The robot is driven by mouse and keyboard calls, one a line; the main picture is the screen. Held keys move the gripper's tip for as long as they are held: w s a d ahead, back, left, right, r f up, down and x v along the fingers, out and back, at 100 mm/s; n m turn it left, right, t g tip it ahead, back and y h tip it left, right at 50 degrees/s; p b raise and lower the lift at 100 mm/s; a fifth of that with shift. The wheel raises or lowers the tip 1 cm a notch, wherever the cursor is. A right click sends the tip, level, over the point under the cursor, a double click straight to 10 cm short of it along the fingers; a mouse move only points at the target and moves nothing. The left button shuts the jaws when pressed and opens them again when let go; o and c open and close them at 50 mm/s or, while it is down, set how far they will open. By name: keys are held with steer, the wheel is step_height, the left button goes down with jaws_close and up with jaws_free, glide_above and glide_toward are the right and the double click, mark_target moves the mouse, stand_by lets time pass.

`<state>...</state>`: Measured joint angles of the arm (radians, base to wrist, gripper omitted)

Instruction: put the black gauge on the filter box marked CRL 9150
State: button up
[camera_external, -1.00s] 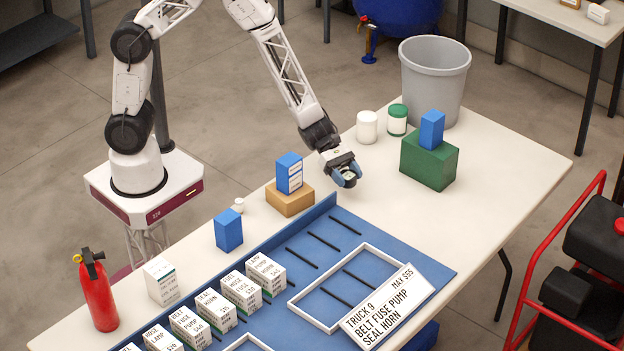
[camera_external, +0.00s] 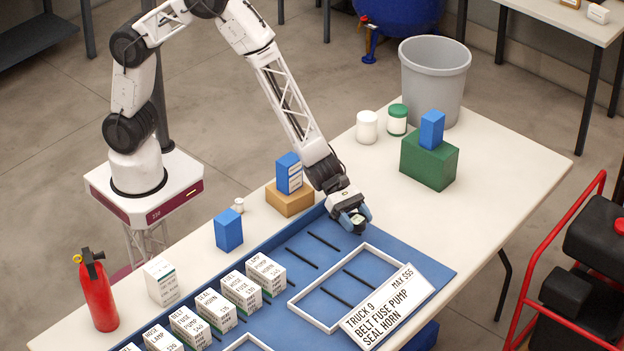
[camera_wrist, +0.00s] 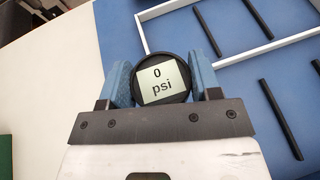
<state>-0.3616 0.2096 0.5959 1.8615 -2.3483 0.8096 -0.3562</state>
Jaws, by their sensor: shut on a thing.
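My gripper (camera_external: 357,218) is shut on the black gauge (camera_wrist: 162,79), a round dial reading "0 psi", held between two blue fingers in the wrist view. In the external view the gauge (camera_external: 355,220) is small between the fingertips, above the blue board's back edge. Blue boxes that could be filter boxes stand apart: one (camera_external: 289,173) with white labels on a cardboard-coloured block, one (camera_external: 228,230) on the table, one (camera_external: 432,130) on a green block. The mark CRL 9150 cannot be read on any of them.
The blue board (camera_external: 425,262) holds a row of white labelled boxes (camera_external: 240,292), black strips, a white frame (camera_external: 330,325) and a sign (camera_external: 388,308). A red extinguisher (camera_external: 97,292) stands front left. The table's right side is clear.

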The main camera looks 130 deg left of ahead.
mark_target(159, 268)
steer(key=shift+m+h, duration=0.3)
steer(key=shift+h, duration=0.1)
steer(key=w+d, duration=0.2)
steer(key=d, duration=0.3)
steer(key=w+d, duration=0.3)
steer(key=d, duration=0.3)
steer(key=w+d, duration=0.2)
steer(key=d, duration=0.4)
steer(key=shift+w+d+f, duration=0.25)
steer(key=shift+w, duration=0.05)
steer(key=s+d+r+m+g+h, duration=0.1)
steer(key=s+d+r+m+h, duration=0.15)
steer(key=s+d, duration=0.45)
steer(key=s+d+r+m+g+h, duration=0.1)
steer(key=s+d+r+m+h, duration=0.15)
steer(key=d, duration=0.75)
steer(key=s+d+r+m+g+h, duration=0.1)
steer(key=s+d+m+g, duration=0.1)
steer(key=s, duration=1)
steer(key=s+d+r+m+g+h, duration=0.2)
steer(key=s+d+m+g, duration=0.1)
steer(key=s, duration=1)
steer(key=s+d+r+m+g+h, duration=0.1)
steer(key=s+d+m+g, duration=0.1)
steer(key=s, duration=1.1)
steer(key=shift+d+r+m+g, duration=0.2)
steer(key=shift+d+m+g, duration=0.2)
steer(key=shift+d+g, duration=0.6)
steer(key=shift+d, duration=0.15)
